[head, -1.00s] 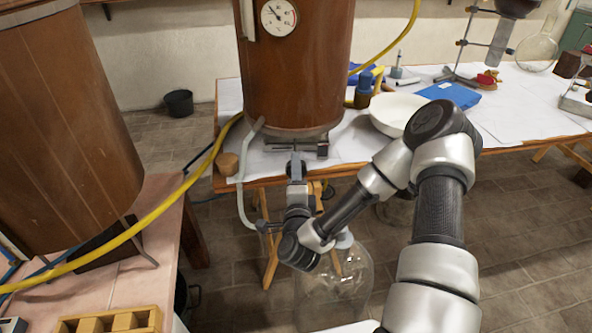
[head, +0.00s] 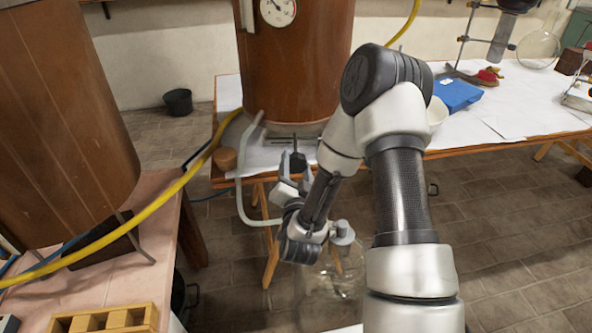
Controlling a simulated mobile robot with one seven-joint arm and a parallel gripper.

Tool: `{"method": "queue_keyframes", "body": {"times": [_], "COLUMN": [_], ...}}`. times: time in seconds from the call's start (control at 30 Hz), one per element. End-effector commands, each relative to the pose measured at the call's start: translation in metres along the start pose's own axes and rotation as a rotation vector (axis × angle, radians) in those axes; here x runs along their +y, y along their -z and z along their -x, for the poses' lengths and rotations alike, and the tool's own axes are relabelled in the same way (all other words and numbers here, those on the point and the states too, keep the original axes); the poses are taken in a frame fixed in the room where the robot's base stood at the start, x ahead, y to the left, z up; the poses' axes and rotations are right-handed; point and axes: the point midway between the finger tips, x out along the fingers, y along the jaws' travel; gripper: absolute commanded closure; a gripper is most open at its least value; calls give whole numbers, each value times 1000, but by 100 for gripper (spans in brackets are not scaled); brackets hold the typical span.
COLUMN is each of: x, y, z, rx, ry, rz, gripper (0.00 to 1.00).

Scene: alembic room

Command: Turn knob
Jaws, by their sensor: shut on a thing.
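A dark knob (head: 297,159) sits on the underside of the copper-brown vessel (head: 292,75), just above the front edge of the table. My gripper (head: 293,165) reaches up to it from below and in front, with its fingers on either side of the knob and shut on it. My forearm hides part of the area to the right of the knob. The inner contact between fingers and knob is too small to see clearly.
A grey hose (head: 240,185) hangs left of my gripper. A glass flask (head: 335,275) stands below my wrist. A yellow hose (head: 165,205) crosses on the left. A white bowl (head: 436,113) and blue box (head: 457,94) are on the table (head: 510,118).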

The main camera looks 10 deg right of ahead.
Motion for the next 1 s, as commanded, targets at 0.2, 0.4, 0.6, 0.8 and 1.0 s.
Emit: {"method": "queue_keyframes", "body": {"times": [0.2, 0.4, 0.6, 0.8, 1.0], "x": [1, 0, 0, 1, 1], "y": [-2, -1, 0, 0, 0], "z": [1, 1, 0, 1, 1], "rx": [0, -1, 0, -2, -2], "ry": [2, 2, 1, 0, 0], "rz": [211, 400, 584, 740, 852], "gripper": [77, 77, 77, 77, 77]}}
